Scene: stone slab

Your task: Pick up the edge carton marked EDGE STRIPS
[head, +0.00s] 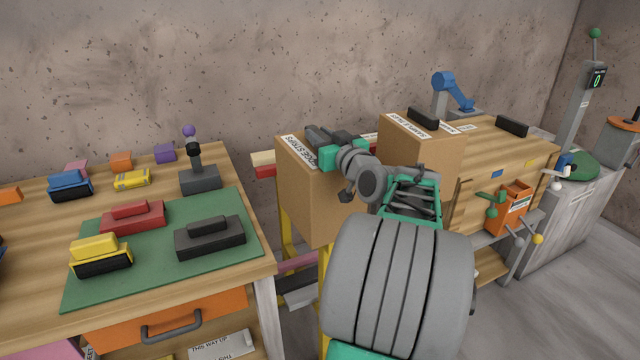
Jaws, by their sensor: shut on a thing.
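The edge carton (302,190) is a brown box with a white label reading EDGE STRIPS along its top left edge. It stands in the middle of the head view, between the two benches, by a yellow frame. My gripper (318,140) is at the top of this carton and is shut on it. The fingertips are small and partly hidden by the wrist. My arm covers the carton's right side. I cannot tell whether the carton is clear of its support.
A second labelled carton (425,150) stands close on the right, on a wooden bench (530,150). The left bench has a green mat (150,285) with several colored blocks. Grey floor (590,270) is open at right.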

